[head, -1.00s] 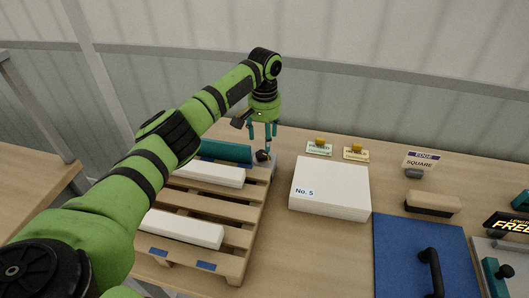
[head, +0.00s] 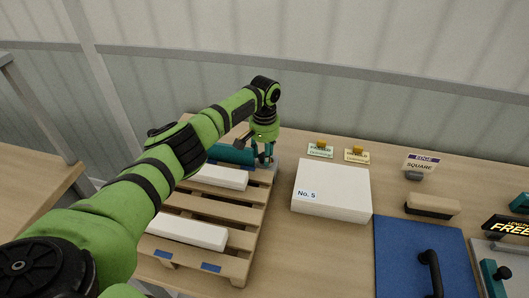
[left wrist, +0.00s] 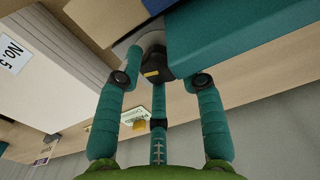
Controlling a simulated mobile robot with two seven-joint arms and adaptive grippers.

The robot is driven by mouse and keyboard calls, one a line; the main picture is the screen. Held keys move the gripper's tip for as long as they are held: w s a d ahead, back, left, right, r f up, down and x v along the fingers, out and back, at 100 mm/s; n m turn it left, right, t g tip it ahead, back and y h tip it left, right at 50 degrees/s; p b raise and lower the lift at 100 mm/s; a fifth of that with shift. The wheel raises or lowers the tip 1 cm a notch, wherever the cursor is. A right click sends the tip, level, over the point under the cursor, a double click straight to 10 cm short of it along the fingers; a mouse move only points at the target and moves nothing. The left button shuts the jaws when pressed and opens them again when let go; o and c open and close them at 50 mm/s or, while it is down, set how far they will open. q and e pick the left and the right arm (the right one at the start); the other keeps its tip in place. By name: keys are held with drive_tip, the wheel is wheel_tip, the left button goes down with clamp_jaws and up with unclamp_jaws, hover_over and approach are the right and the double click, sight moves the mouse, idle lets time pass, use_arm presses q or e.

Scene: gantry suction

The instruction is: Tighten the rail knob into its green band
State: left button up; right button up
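The rail knob (left wrist: 155,66) is a dark round knob with a small yellow-orange mark, on a pale grey mount beside the teal rail (left wrist: 225,35). In the head view the teal rail (head: 230,154) lies at the far end of the pallet. My left gripper (head: 266,160) points down over the knob's place; its teal fingers hide the knob there. In the left wrist view its fingers (left wrist: 162,80) stand apart around the knob, with gaps visible at the sides. I cannot make out a green band. My right gripper is not in view.
A wooden pallet (head: 205,222) with white blocks (head: 187,231) lies under my left arm. A white stack marked No. 5 (head: 333,190) is to its right. A blue board with black handle (head: 400,250) is at right.

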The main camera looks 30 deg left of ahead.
use_arm(q)
drive_tip(key=m, duration=0.5)
drive_tip(key=shift+s+f+p, duration=0.1)
drive_tip(key=shift+p, duration=0.3)
drive_tip(key=o, duration=1.1)
drive_tip(key=shift+o, duration=0.2)
wheel_tip(320, 180, up, 12)
